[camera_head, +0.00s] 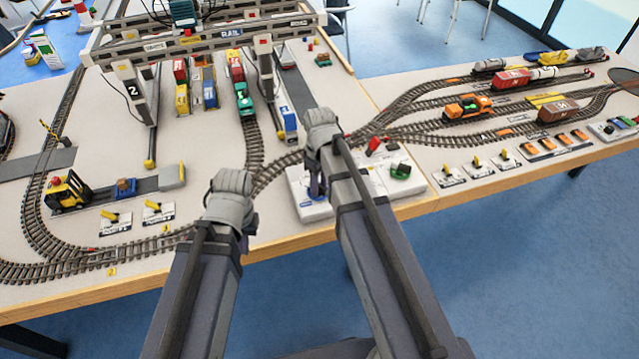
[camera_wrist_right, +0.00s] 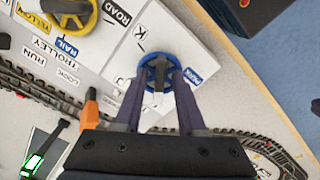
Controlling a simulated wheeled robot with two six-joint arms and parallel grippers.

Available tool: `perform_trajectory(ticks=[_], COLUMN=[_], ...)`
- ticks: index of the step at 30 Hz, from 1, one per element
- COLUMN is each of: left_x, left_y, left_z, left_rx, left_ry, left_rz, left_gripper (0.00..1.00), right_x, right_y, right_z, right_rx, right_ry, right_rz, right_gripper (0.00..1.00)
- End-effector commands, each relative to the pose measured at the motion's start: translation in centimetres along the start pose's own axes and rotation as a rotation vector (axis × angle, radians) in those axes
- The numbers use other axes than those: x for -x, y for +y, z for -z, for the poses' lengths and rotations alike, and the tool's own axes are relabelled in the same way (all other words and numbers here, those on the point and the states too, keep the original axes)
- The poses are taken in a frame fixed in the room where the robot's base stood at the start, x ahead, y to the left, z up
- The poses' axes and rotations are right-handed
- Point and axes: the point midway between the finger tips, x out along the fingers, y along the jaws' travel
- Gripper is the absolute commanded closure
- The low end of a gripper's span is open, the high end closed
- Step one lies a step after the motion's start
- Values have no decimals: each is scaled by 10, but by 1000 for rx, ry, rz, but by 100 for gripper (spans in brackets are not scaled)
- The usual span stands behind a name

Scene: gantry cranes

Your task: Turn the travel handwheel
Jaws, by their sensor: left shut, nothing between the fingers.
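A blue handwheel (camera_wrist_right: 158,72) with dark spokes sits on a white control panel (camera_wrist_right: 205,45) in the right wrist view. The fingers of my right gripper (camera_wrist_right: 158,82) reach down to it, one on each side of the hub. A gap shows between them, but I cannot tell whether they press on the wheel. A yellow handwheel (camera_wrist_right: 70,10) is at the upper left, beside the RAIL and TROLLEY labels. In the head view my right gripper (camera_head: 316,180) is over the panel (camera_head: 308,207), and its arm hides the wheels. My left gripper (camera_head: 230,188) is shut and empty, left of the panel.
The gantry crane (camera_head: 205,35) stands over rail wagons at the back. A toy forklift (camera_head: 68,192) is at the left. Tracks (camera_head: 420,105) with several wagons fill the right table. A red lever (camera_head: 375,144) and a green object (camera_head: 400,170) are right of my right arm.

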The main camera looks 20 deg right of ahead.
Motion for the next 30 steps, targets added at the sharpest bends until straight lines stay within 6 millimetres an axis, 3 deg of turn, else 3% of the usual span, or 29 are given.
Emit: perform_trajectory(ticks=[14, 30], left_x=[7, 70], left_y=[-1, -7], left_z=[0, -4], left_rx=[0, 0], left_ry=[0, 0], left_rz=[0, 0], left_gripper=[100, 100], right_x=[7, 71], right_y=[0, 0], right_z=[0, 0], right_rx=[0, 0], right_ry=[0, 0], right_rz=[0, 0], right_gripper=[55, 55])
